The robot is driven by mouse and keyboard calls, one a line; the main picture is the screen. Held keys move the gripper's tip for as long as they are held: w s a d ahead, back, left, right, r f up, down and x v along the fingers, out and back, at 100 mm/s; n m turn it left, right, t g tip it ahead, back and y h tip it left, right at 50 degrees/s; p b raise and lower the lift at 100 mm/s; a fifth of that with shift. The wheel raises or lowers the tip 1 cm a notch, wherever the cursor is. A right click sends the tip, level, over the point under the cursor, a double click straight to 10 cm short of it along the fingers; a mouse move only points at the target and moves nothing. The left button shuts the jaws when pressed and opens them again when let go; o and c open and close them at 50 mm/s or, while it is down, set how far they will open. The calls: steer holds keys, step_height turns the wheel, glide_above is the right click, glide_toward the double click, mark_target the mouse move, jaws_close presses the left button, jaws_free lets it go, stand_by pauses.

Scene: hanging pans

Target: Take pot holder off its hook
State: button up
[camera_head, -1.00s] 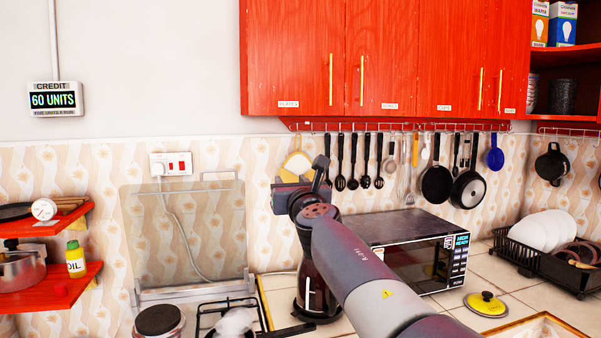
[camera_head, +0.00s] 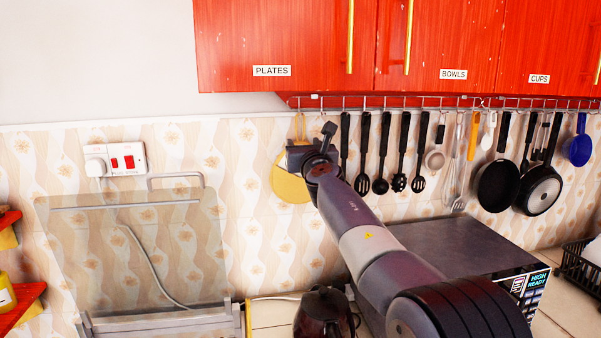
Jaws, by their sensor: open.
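The loop shows above my gripper, still on the rail's hook. I cannot tell how far the fingers are from the pot holder or whether they touch it.
Several black utensils (camera_head: 383,150) hang close to the right of my gripper, with pans (camera_head: 497,186) farther right. The microwave (camera_head: 455,245) and a dark kettle (camera_head: 322,315) stand below. A raised glass hob lid (camera_head: 140,245) is at lower left.

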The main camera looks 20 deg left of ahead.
steer(key=shift+r+p+x, duration=0.25)
steer(key=shift+p+x, duration=0.6)
steer(key=shift+x, duration=0.35)
steer(key=shift+w+f, duration=0.2)
steer(key=shift+s, duration=0.1)
jaws_close()
